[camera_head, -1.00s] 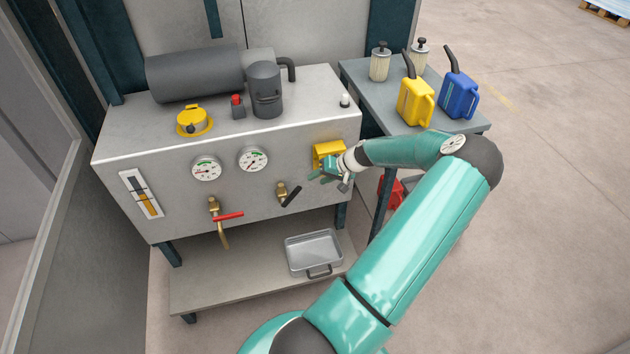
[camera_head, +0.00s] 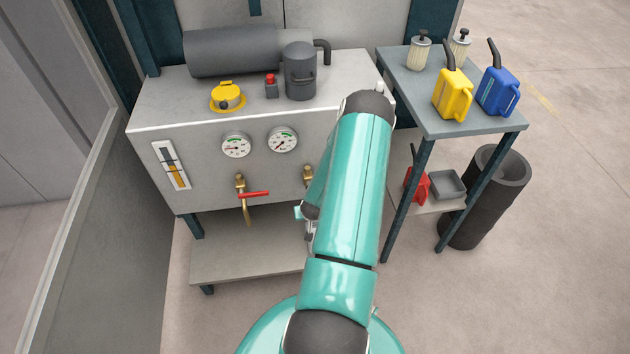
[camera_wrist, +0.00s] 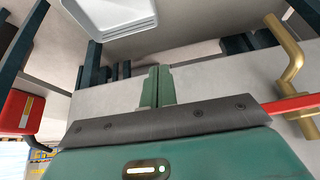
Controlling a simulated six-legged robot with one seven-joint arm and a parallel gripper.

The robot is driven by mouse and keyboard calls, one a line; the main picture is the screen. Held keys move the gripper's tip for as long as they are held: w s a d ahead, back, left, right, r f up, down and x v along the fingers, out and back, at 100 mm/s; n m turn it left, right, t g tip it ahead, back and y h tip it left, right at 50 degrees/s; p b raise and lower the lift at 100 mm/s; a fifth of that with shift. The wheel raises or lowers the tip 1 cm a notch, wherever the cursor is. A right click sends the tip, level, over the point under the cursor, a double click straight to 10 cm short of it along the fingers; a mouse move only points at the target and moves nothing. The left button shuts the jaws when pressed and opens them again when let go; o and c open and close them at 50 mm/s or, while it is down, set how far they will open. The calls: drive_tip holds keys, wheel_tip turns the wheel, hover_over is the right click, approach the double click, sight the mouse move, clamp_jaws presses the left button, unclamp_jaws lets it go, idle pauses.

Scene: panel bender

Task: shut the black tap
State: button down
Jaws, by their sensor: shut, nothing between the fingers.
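The black tap's brass body (camera_head: 308,175) shows in the head view on the cabinet front, below the right gauge. Its black lever is hidden behind my arm, and I cannot make it out in the wrist view. My gripper (camera_head: 299,212) is mostly hidden behind my arm, low in front of the cabinet, a little below the brass body. In the wrist view its two teal fingers (camera_wrist: 157,87) are together with nothing between them. I cannot tell whether they touch anything.
The red-handled tap (camera_head: 252,194) is left of my gripper; its brass spout (camera_wrist: 290,55) and red handle (camera_wrist: 295,104) are at the right in the wrist view. The lower shelf (camera_head: 240,262) lies below. A side table (camera_head: 450,125) with cans stands right.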

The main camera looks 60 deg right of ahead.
drive_tip(key=a+r+n+t+h, duration=0.2)
drive_tip(key=r+n+h, duration=0.25)
drive_tip(key=r, duration=0.25)
drive_tip(key=a+r+n+t+h, duration=0.2)
drive_tip(key=r+n+h, duration=0.25)
drive_tip(key=r, duration=0.25)
drive_tip(key=w+d+f, duration=0.2)
drive_tip(key=d+f, duration=0.1)
drive_tip(key=d, duration=0.8)
drive_tip(key=shift+f+h, duration=0.4)
